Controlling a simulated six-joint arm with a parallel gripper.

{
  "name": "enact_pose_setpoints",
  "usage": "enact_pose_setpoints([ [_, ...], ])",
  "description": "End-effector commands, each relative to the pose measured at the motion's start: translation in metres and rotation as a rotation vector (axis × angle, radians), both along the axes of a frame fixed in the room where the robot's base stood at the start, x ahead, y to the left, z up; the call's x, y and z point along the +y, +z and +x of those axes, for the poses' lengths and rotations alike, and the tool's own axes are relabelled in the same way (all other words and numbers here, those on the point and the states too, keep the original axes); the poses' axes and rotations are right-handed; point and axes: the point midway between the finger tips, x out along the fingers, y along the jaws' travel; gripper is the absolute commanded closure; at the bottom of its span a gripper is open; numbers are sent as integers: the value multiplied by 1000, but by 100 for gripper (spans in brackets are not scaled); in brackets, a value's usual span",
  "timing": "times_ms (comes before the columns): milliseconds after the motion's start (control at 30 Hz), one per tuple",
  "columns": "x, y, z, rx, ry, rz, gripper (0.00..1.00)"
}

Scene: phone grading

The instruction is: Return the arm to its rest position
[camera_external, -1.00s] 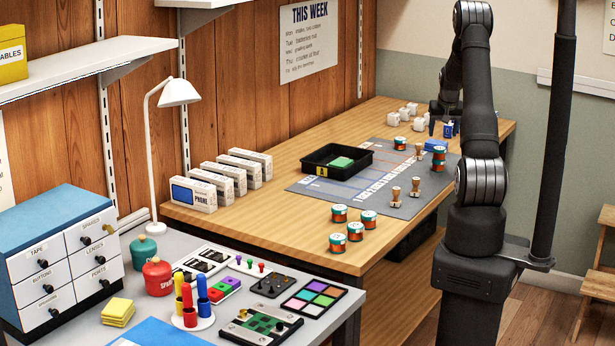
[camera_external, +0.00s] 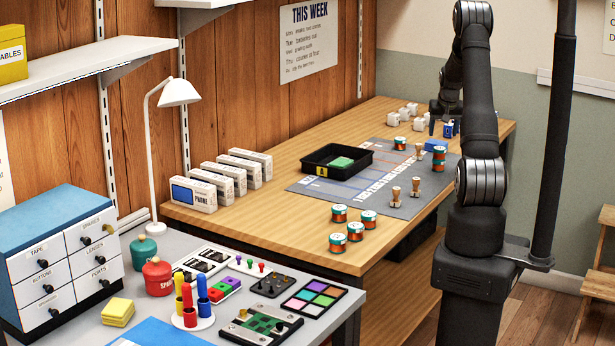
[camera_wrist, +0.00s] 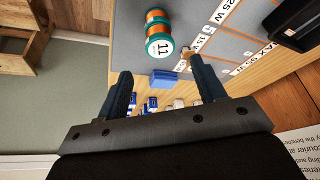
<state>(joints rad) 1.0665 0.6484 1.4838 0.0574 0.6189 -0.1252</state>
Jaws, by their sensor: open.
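My gripper (camera_external: 443,126) is over the far right part of the wooden table, near the blue and white small blocks. In the wrist view my gripper (camera_wrist: 160,90) shows two dark fingers spread apart with nothing held between them. A blue block (camera_wrist: 164,78) lies beyond the fingertips, apart from them. It also shows on the grey mat's edge in the external view (camera_external: 435,145).
Small white blocks (camera_external: 393,119) sit at the table's far end. Phone boxes (camera_external: 193,193) stand along the left. The table's front left is clear.

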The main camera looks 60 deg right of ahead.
Motion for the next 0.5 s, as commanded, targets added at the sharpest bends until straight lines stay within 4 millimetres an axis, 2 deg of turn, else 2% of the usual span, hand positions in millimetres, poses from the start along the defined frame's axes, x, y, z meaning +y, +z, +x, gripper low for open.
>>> enact_pose_setpoints([
  [100, -6, -21, 4, 2, 0, 3, 37],
  [500, -27, -81, 18, 2, 0, 2, 37],
])
